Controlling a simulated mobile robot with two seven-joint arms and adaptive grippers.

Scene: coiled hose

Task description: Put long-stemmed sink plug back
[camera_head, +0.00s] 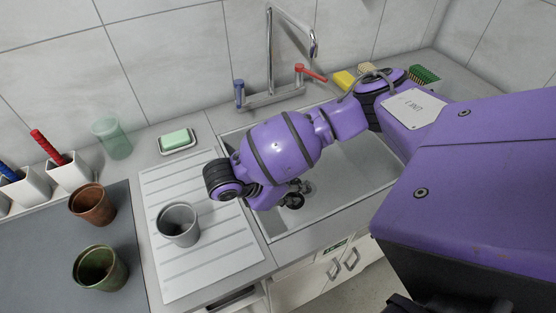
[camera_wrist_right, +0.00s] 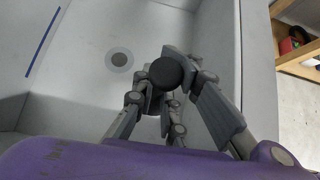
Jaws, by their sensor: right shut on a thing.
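My right gripper (camera_head: 293,194) is over the sink basin (camera_head: 345,195), mostly hidden behind my purple arm in the head view. In the right wrist view my right gripper (camera_wrist_right: 165,92) is shut on the sink plug (camera_wrist_right: 167,72). Only the plug's dark round end shows; its stem is hidden by the fingers. The drain hole (camera_wrist_right: 119,60) is a dark disc with a pale ring on the basin floor, to the left of the plug in that view. The plug appears apart from it. My left gripper is not in view.
A tap (camera_head: 270,60) with a blue and a red lever stands behind the sink. A grey metal cup (camera_head: 178,224) is on the drainboard (camera_head: 215,265). Green soap (camera_head: 175,138), a green tumbler (camera_head: 112,138) and two pots (camera_head: 93,205) stand left. A yellow sponge (camera_head: 344,80) is behind the basin.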

